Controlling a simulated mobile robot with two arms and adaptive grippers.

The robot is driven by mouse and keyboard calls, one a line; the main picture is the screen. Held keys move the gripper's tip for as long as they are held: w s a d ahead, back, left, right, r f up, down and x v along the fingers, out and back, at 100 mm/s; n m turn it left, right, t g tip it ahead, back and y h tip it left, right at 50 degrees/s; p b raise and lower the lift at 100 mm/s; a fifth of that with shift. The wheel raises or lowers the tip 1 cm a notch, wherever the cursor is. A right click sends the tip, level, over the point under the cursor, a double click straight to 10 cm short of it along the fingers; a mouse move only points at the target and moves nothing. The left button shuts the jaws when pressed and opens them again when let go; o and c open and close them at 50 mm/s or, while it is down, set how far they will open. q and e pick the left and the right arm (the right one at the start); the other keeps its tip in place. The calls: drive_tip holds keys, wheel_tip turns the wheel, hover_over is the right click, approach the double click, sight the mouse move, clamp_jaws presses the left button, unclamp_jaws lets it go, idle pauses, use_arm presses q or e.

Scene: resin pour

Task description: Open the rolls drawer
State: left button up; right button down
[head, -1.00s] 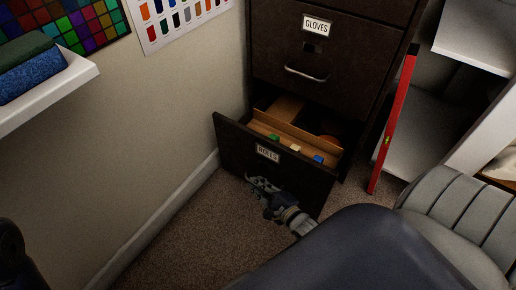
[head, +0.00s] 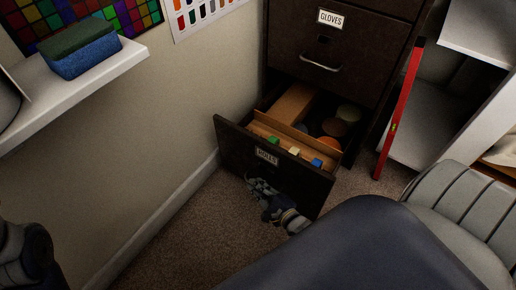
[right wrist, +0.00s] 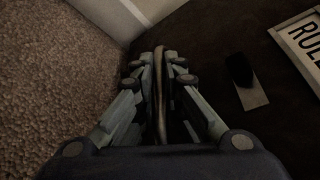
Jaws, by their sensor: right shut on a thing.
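The rolls drawer (head: 232,143) is the low drawer of a dark filing cabinet in the head view. It stands well open, with its label (head: 267,156) on the front. My right gripper (head: 255,187) is low in front of the drawer. In the right wrist view my right gripper (right wrist: 160,65) is shut on the drawer's handle (right wrist: 160,90), a thin pale bar between its fingers. Part of the label shows at the right there. My left gripper is not in view; only dark parts of my left arm show at the lower left of the head view.
Inside the drawer are tabbed dividers (head: 290,144) and round rolls (head: 334,127). The gloves drawer (head: 340,85) above is shut. A red level (head: 402,110) leans at the right. A wall with a baseboard (head: 160,213) runs along the left. Carpet lies in front.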

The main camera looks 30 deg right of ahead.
drive_tip(key=c, duration=2)
unclamp_jaws()
drive_tip(key=shift+o, duration=0.2)
drive_tip(key=shift+s, duration=0.1)
drive_tip(key=v, duration=0.7)
drive_tip(key=shift+s, duration=0.15)
